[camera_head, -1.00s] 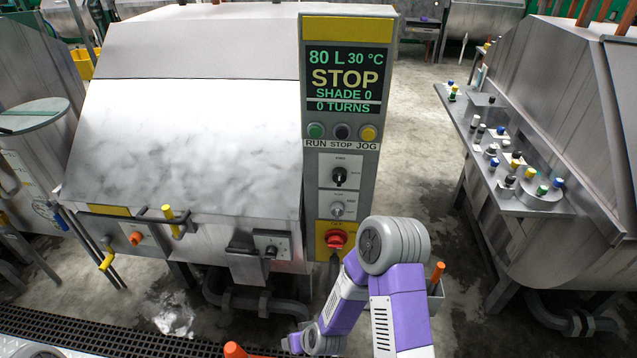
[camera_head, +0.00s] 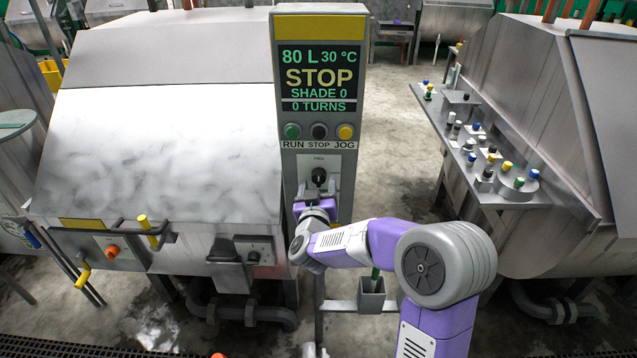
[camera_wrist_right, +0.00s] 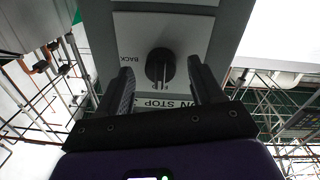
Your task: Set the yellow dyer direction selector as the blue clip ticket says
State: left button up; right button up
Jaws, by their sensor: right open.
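The dyer with yellow trim has a tall control column (camera_head: 287,180). The direction selector is a black knob (camera_head: 319,176) on a pale plate below the buttons. My right gripper (camera_head: 317,192) is at the plate, just below the knob in the head view. In the right wrist view the knob (camera_wrist_right: 160,66) sits between the two open fingers, with a gap on each side; "BACK" is lettered beside it. I cannot make out the blue clip ticket. My left gripper is out of view.
The display (camera_head: 320,77) reads STOP, 80 L, 30 °C, shade 0, 0 turns. Run, stop and jog buttons (camera_head: 319,131) lie just above the knob. A side bench (camera_head: 505,190) holds several capped bottles.

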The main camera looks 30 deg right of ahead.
jog(key=shift+x, duration=0.9)
jog(key=shift+c, duration=0.4)
jog(key=c, duration=1)
